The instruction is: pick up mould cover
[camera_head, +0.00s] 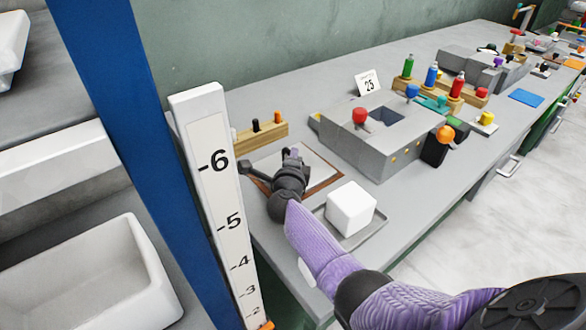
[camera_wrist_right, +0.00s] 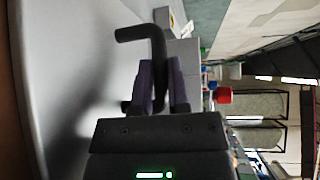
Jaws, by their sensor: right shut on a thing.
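My right gripper (camera_head: 291,160) is low over a pale panel with a brown border (camera_head: 322,168) on the grey bench. In the right wrist view its two purple-grey fingers (camera_wrist_right: 162,88) are shut on a black bent handle (camera_wrist_right: 158,42), which shows between and beyond them. The handle's black end also shows left of the gripper in the head view (camera_head: 244,168). I take the handle to be the mould cover's; the gripper hides where it joins. Whether the panel is the cover, and whether it is lifted, I cannot tell. My left gripper is out of view.
A white cube (camera_head: 351,208) sits on a grey tray close right of my right arm. A grey press block (camera_head: 381,150) with a red knob stands beyond. A white numbered post (camera_head: 212,190) and blue upright (camera_head: 122,150) stand close left. A wooden rack (camera_head: 262,136) lies behind.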

